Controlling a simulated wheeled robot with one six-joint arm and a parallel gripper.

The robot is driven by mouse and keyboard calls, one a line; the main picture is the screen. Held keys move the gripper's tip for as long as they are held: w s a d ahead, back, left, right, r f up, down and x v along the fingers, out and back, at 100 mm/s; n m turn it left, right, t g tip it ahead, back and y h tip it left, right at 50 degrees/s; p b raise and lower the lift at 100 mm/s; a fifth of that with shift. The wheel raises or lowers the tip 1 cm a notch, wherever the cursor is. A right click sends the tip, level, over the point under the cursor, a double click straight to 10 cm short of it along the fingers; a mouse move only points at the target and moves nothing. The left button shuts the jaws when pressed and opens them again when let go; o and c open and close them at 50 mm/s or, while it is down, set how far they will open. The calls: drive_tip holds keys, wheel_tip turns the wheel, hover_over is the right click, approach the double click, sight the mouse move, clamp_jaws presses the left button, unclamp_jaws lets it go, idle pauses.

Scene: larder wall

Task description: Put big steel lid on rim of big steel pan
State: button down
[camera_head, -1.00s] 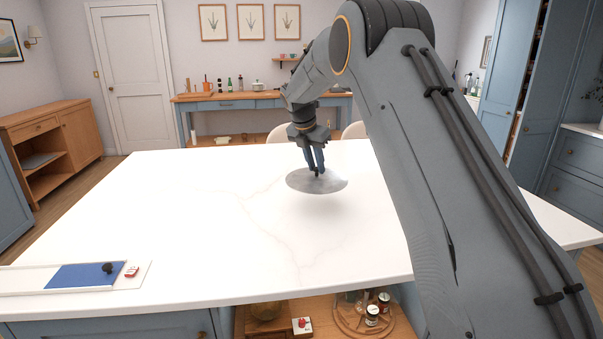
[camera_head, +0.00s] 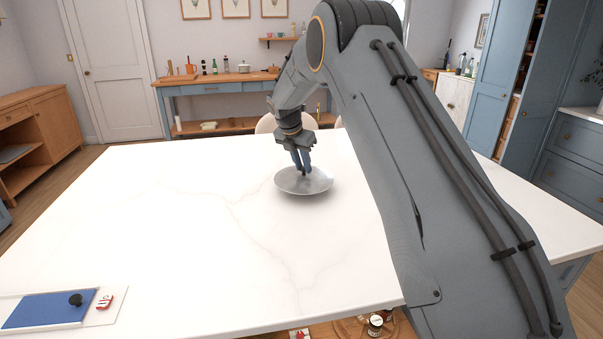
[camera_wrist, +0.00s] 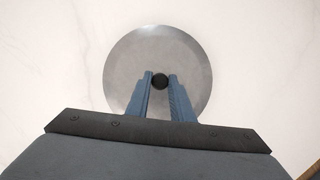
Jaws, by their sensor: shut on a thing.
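The big steel lid (camera_head: 290,183) is a round, grey metal disc with a small black knob at its centre. My gripper (camera_head: 304,172) points down and is shut on that knob, holding the lid roughly level over the white worktop. In the wrist view the lid (camera_wrist: 124,62) fills the middle, and the two blue fingers (camera_wrist: 160,82) close on the black knob from both sides. I cannot tell how far the lid is above the worktop. I see no big steel pan that I can make out in either view.
The white worktop (camera_head: 150,240) is clear around the lid. Chairs (camera_head: 266,123) stand behind the far edge. A blue sideboard (camera_head: 228,87) carries bottles and pots.

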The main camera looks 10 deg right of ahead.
sight(302, 171)
drive_tip(key=shift+f+p, duration=0.6)
drive_tip(key=shift+f, duration=1.2)
drive_tip(key=shift+f, duration=0.15)
drive_tip(key=c, duration=1.6)
unclamp_jaws()
drive_tip(key=shift+o, duration=0.2)
